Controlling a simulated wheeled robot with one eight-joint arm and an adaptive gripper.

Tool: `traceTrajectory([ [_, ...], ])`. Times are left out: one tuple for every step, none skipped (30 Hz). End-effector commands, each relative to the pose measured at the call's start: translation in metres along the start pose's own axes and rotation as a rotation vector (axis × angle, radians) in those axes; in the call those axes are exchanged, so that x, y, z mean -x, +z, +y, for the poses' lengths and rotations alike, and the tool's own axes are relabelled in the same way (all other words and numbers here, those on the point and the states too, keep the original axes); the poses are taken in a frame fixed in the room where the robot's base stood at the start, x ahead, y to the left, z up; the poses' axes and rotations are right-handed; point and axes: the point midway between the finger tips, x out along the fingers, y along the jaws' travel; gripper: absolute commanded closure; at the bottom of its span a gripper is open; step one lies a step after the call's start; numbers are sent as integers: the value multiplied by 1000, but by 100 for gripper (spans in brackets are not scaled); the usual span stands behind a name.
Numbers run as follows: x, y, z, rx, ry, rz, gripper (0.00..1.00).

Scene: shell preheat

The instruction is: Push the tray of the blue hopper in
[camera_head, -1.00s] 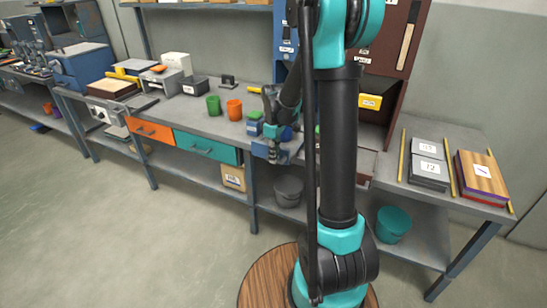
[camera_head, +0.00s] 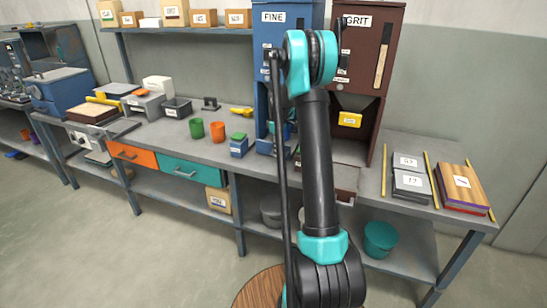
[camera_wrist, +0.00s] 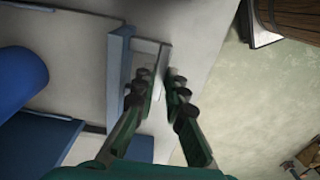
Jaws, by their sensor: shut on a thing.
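The blue hopper (camera_head: 263,72), labelled FINE, stands on the bench left of the brown hopper in the head view. In the wrist view, a blue tray front (camera_wrist: 116,85) lies just left of my gripper (camera_wrist: 157,82). The two dark fingers are close together, shut on a pale narrow part beside that front that looks like the tray's handle. My arm hides most of the gripper and the tray in the head view. How far out the tray stands is hard to tell.
The brown hopper (camera_head: 362,75), labelled GRIT, is to the right. A green cup (camera_head: 196,128), an orange cup (camera_head: 217,131) and a small blue box (camera_head: 238,149) stand to the left. A teal bucket (camera_head: 380,239) sits on the lower shelf.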

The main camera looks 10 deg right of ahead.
Motion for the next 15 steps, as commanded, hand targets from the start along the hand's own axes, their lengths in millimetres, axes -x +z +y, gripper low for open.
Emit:
traceTrajectory([
  [0,0,5,-1,0,0,100],
  [0,0,7,0,0,0,100],
  [0,0,10,0,0,0,100],
  [0,0,11,0,0,0,100],
  [0,0,12,0,0,0,100],
  [0,0,13,0,0,0,100],
  [0,0,14,0,1,0,100],
  [0,0,14,0,1,0,100],
  [0,0,15,0,2,0,100],
  [0,0,15,0,2,0,100],
  [0,0,16,0,3,0,100],
  [0,0,16,0,3,1,100],
  [0,0,16,0,4,1,100],
  [0,0,16,0,5,1,100],
  [0,0,17,0,5,1,100],
])
